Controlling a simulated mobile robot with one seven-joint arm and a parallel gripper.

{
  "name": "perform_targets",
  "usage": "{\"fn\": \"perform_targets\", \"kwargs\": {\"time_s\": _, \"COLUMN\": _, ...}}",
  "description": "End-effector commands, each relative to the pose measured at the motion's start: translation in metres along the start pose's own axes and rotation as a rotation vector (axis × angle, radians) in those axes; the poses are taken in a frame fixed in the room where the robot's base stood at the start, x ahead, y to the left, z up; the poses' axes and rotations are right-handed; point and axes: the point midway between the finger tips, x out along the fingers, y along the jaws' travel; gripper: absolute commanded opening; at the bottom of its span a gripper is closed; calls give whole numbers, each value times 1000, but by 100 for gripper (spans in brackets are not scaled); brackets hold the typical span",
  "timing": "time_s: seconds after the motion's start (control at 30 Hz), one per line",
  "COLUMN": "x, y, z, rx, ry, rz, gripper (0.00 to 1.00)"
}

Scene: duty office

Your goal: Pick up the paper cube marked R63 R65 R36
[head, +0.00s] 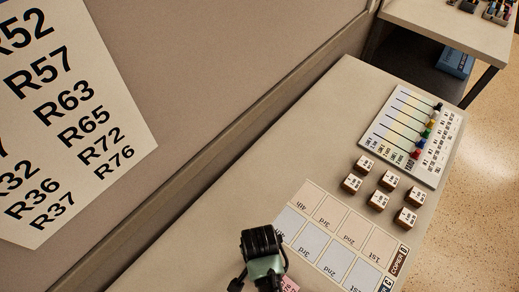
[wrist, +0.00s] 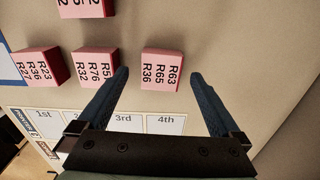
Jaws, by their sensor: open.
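The pink paper cube marked R63 R65 R36 (wrist: 161,70) sits on the table in the wrist view, at the right end of a row of three pink cubes. My gripper (wrist: 158,76) is open and empty, seen from behind. Its blue fingertips lie to the left and right of this cube in the picture, and the left one looks close to the cube's side. I cannot tell whether the fingers are down at the cube's height. In the head view my wrist hides most of this area, and the fingers do not show clearly.
Left of it are a cube marked R76 (wrist: 95,68) and one marked R27 R36 R23 (wrist: 41,67); another pink cube (wrist: 80,8) is at the top. A sheet with 1st to 4th boxes (wrist: 80,122) lies nearer. In the head view, several white-topped cubes (head: 365,164) and a board (head: 398,128) lie beyond.

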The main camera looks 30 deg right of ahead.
Motion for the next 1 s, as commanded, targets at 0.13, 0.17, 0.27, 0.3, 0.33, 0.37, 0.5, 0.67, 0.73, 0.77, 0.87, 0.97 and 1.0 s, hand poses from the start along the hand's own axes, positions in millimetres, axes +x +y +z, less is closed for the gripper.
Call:
{"fn": "perform_targets", "kwargs": {"time_s": 0.13, "x": 18, "y": 0, "z": 1, "rx": 0, "ry": 0, "rz": 1, "gripper": 100}}
{"fn": "perform_targets", "kwargs": {"time_s": 0.17, "x": 20, "y": -1, "z": 0, "rx": 0, "ry": 0, "rz": 0, "gripper": 100}}
{"fn": "perform_targets", "kwargs": {"time_s": 0.27, "x": 24, "y": 0, "z": 0, "rx": 0, "ry": 1, "rz": 0, "gripper": 100}}
{"fn": "perform_targets", "kwargs": {"time_s": 0.3, "x": 25, "y": 0, "z": 0, "rx": 0, "ry": 1, "rz": -1, "gripper": 100}}
{"fn": "perform_targets", "kwargs": {"time_s": 0.33, "x": 25, "y": 0, "z": 0, "rx": 0, "ry": 1, "rz": -1, "gripper": 100}}
{"fn": "perform_targets", "kwargs": {"time_s": 0.37, "x": 25, "y": 0, "z": 0, "rx": 0, "ry": 1, "rz": -1, "gripper": 100}}
{"fn": "perform_targets", "kwargs": {"time_s": 0.5, "x": 24, "y": 0, "z": 0, "rx": 0, "ry": 1, "rz": -1, "gripper": 95}}
{"fn": "perform_targets", "kwargs": {"time_s": 0.67, "x": 24, "y": 0, "z": 0, "rx": 0, "ry": 1, "rz": -1, "gripper": 66}}
{"fn": "perform_targets", "kwargs": {"time_s": 0.73, "x": 24, "y": 0, "z": 0, "rx": 0, "ry": 1, "rz": -1, "gripper": 53}}
{"fn": "perform_targets", "kwargs": {"time_s": 0.77, "x": 24, "y": 0, "z": 0, "rx": 0, "ry": 1, "rz": -1, "gripper": 48}}
{"fn": "perform_targets", "kwargs": {"time_s": 0.87, "x": 24, "y": 0, "z": 0, "rx": 0, "ry": 1, "rz": -1, "gripper": 30}}
{"fn": "perform_targets", "kwargs": {"time_s": 0.97, "x": 24, "y": 0, "z": 0, "rx": 0, "ry": 1, "rz": -1, "gripper": 12}}
{"fn": "perform_targets", "kwargs": {"time_s": 1.0, "x": 24, "y": 0, "z": 0, "rx": 0, "ry": 1, "rz": -1, "gripper": 8}}
